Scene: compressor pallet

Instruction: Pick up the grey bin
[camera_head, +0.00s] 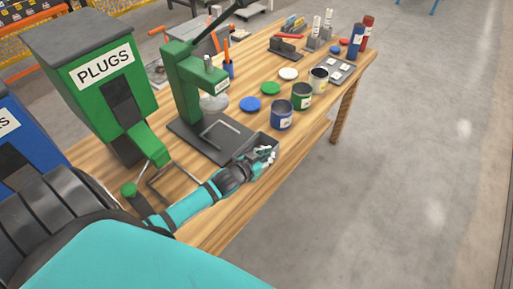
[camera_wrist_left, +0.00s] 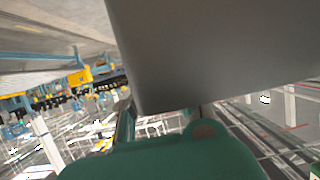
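The grey bin (camera_head: 262,141) is a small dark grey open box near the front edge of the wooden table, just in front of the green press. My left gripper (camera_head: 264,155) is at the bin's near side, with its fingers at the rim. In the left wrist view, a large plain grey surface, the bin (camera_wrist_left: 205,50), fills the upper middle close to the camera and hides much of the fingers. I cannot tell whether the fingers are closed on it, or whether the bin is off the table. My right gripper is not in view.
The green press (camera_head: 188,95) stands behind the bin on a dark base plate. A green PLUGS dispenser (camera_head: 95,75) is at the left. Blue (camera_head: 282,115) and green (camera_head: 301,96) cans stand to the right of the bin. Open floor lies beyond the table's right edge.

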